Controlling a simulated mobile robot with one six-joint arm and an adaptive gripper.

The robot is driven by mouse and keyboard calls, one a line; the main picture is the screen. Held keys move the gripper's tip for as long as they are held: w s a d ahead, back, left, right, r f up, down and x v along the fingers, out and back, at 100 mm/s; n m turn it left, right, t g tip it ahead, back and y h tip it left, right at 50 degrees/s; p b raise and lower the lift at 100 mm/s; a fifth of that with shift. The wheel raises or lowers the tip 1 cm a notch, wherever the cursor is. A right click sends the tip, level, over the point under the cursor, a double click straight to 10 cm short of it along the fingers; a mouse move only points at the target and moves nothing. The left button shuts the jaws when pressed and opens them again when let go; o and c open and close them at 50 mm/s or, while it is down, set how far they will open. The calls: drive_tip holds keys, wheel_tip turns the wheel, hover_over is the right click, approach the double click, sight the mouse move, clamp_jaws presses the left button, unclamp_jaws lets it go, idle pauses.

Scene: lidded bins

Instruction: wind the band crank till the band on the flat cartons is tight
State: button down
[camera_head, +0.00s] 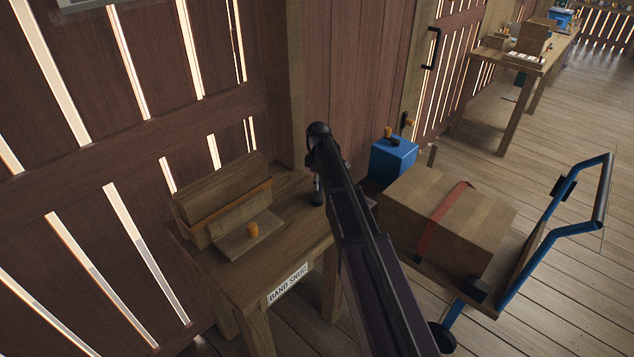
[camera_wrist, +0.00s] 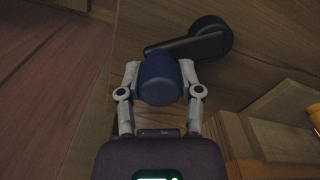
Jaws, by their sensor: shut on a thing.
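The flat cartons (camera_head: 222,184) stand on a small wooden table against the slatted wall. An orange band (camera_head: 232,204) runs around them; I cannot tell how tight it is. In the wrist view the band crank (camera_wrist: 205,40) is a black arm with a round hub at its right end and a dark blue knob (camera_wrist: 160,82) at its left end. My gripper (camera_wrist: 160,75) is shut on the knob, one finger on each side. In the head view my dark arm hides most of the crank and gripper. Cartons and band show partly at the lower right of the wrist view.
An orange peg (camera_head: 252,230) stands on a wooden block before the cartons. A lettered sign (camera_head: 288,284) is on the table's front. To the right, a blue hand truck (camera_head: 530,255) bears a red-strapped carton (camera_head: 410,213) near a blue box (camera_head: 393,160). Floor at far right is clear.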

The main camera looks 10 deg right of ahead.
drive_tip(key=m, duration=0.1)
drive_tip(key=s+d+m, duration=0.1)
drive_tip(key=m, duration=0.1)
drive_tip(key=d+m, duration=0.1)
drive_tip(key=m, duration=0.1)
drive_tip(key=shift+s, duration=0.15)
drive_tip(key=m, duration=0.1)
drive_tip(key=s+m, duration=0.1)
drive_tip(key=m, duration=0.1)
drive_tip(key=d+m, duration=0.1)
drive_tip(key=shift+s+m, duration=0.3)
drive_tip(key=m, duration=0.1)
drive_tip(key=s+m, duration=0.1)
drive_tip(key=m, duration=0.1)
drive_tip(key=s+m, duration=0.1)
drive_tip(key=shift+d+m, duration=0.3)
drive_tip(key=shift+s+a+m, duration=0.1)
drive_tip(key=shift+s+m, duration=0.25)
drive_tip(key=shift+m, duration=0.5)
drive_tip(key=shift+s+a+m, duration=0.1)
drive_tip(key=shift+s+m, duration=0.2)
drive_tip(key=shift+m, duration=0.6)
drive_tip(key=shift+s+m, duration=0.35)
drive_tip(key=shift+m, duration=0.5)
drive_tip(key=shift+c, duration=1.3)
unclamp_jaws()
drive_tip(key=shift+w+n, duration=0.2)
drive_tip(key=shift+n, duration=0.1)
